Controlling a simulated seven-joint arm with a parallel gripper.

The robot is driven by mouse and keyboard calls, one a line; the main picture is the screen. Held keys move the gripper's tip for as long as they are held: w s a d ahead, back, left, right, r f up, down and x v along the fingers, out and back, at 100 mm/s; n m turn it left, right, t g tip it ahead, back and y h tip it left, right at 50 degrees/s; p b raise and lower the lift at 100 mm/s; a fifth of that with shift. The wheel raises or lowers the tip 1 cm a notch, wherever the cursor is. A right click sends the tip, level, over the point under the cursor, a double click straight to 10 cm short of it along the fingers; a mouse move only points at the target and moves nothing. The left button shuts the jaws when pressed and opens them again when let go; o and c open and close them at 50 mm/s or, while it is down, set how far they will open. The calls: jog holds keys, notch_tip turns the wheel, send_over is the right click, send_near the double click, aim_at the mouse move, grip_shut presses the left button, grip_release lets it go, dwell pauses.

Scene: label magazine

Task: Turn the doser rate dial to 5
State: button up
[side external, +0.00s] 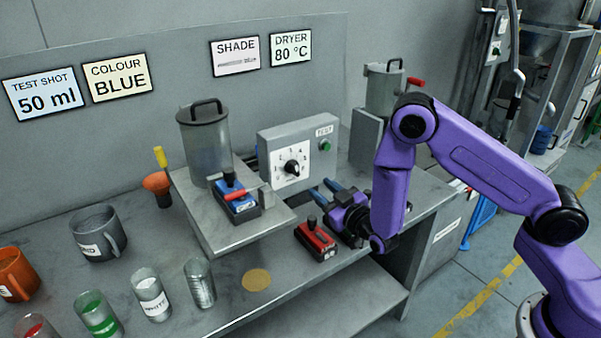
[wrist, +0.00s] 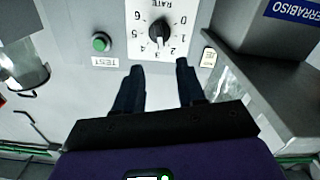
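The doser rate dial is a black round knob (side external: 292,167) on a white numbered plate, on the front of a grey box. In the wrist view the knob (wrist: 160,31) appears upside down, with the word RATE and digits around it. Its pointer seems to face the 3 side, but the exact setting is too small to tell. My gripper (side external: 324,191) is open and empty, in front of and below the dial. In the wrist view its two dark blue fingertips (wrist: 158,66) are spread apart, short of the knob and not touching it.
A green TEST button (side external: 325,146) sits beside the dial on the grey box (side external: 267,152). A red-and-black device (side external: 316,240) lies near my gripper. A blue device with a red lever (side external: 237,200) and a lidded canister (side external: 204,140) stand left. Cups line the bench front.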

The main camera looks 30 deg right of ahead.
aim_at(297, 169)
jog(key=w, duration=1)
jog(key=shift+w, duration=0.3)
grip_shut()
